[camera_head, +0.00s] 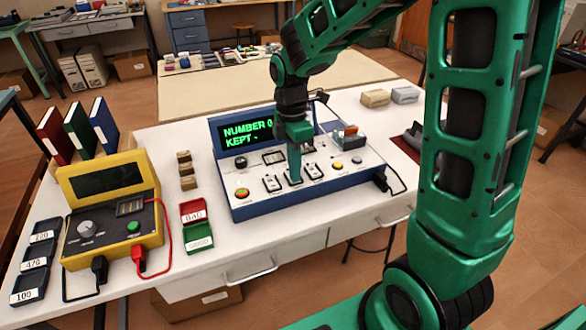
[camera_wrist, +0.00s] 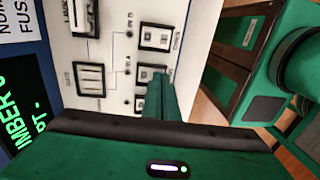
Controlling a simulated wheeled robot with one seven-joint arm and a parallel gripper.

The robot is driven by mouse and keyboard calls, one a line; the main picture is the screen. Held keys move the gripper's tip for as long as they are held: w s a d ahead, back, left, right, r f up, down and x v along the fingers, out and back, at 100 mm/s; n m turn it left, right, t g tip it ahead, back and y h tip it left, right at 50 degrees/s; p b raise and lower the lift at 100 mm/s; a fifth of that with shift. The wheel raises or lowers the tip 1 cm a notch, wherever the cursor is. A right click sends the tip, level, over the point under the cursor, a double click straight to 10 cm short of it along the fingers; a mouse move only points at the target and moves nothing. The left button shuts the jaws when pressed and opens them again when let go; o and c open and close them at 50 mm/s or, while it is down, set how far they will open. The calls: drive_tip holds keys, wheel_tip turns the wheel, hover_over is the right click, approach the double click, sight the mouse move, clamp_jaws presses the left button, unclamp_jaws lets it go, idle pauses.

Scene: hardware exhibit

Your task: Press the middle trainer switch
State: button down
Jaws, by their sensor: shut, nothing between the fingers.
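The trainer (camera_head: 245,207) is a blue-edged box with a white sloping panel and a raised screen with green text. Three rocker switches sit in a row along its front: left (camera_head: 271,184), middle (camera_head: 289,180) and right (camera_head: 314,170). My gripper (camera_head: 296,178) is shut and empty, pointing down at the middle switch and partly covering it. In the wrist view the middle switch (camera_wrist: 147,73) shows just beyond the green fingertips (camera_wrist: 160,82), and another switch (camera_wrist: 155,37) is clear of them. I cannot tell whether the fingertips touch the middle switch.
The screen (camera_head: 246,132) reads "NUMBER 0" and "KEPT -", partly hidden by my arm. A yellow meter (camera_head: 112,205), red and green trays (camera_head: 197,225) and small blocks stand left. Bare white tabletop lies in front.

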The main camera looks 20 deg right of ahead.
drive_tip(key=shift+s+f, duration=0.1)
drive_tip(key=shift+f, duration=0.05)
idle(0.4)
drive_tip(key=shift+w+r, duration=0.2)
drive_tip(key=shift+w, duration=0.6)
wheel_tip(320, 180, up, 14)
drive_tip(key=s, duration=0.1)
drive_tip(key=shift+s, duration=0.3)
drive_tip(key=shift+f, duration=0.1)
idle(0.5)
